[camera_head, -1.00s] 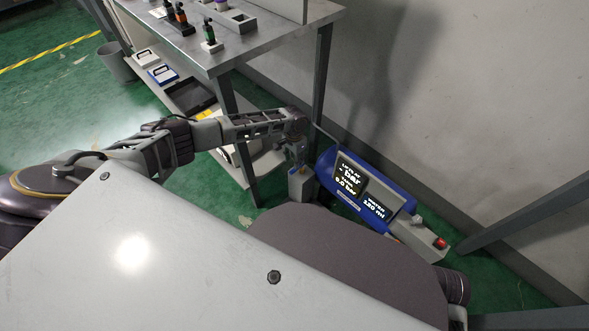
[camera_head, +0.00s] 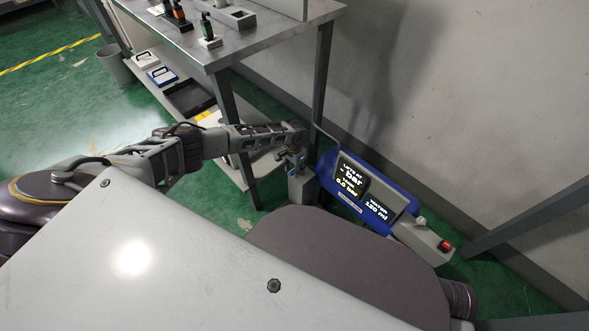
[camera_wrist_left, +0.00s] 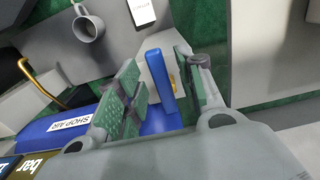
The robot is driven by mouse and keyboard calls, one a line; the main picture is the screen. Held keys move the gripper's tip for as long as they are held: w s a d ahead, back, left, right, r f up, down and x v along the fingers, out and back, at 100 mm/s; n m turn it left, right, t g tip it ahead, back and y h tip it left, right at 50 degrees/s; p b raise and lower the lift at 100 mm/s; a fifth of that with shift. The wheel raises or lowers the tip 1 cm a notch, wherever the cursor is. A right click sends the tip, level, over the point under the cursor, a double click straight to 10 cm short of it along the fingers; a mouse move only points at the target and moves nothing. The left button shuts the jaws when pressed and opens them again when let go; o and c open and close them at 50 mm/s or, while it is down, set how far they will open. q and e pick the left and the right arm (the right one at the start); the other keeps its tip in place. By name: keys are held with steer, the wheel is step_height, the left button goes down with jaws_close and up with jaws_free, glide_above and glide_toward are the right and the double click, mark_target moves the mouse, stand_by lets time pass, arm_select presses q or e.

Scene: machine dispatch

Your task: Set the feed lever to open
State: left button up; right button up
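A blue air tank (camera_head: 385,177) with dark display panels stands on the floor beyond my base. In the left wrist view it carries a "SHOP AIR" label (camera_wrist_left: 70,125). A flat blue bar (camera_wrist_left: 161,82), which looks like the feed lever, stands on a grey block (camera_wrist_left: 150,62) beside the tank. My left gripper (camera_head: 292,160) is over the grey block in the head view. In the left wrist view its green-padded fingers (camera_wrist_left: 163,88) are apart, with the blue bar between them and a gap on each side. My right gripper is not in view.
A grey box with a red button (camera_head: 444,245) is at the tank's right end. A grey wall (camera_head: 440,90) is behind.

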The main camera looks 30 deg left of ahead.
arm_select(q)
steer(key=shift+c, duration=0.4)
jaws_close()
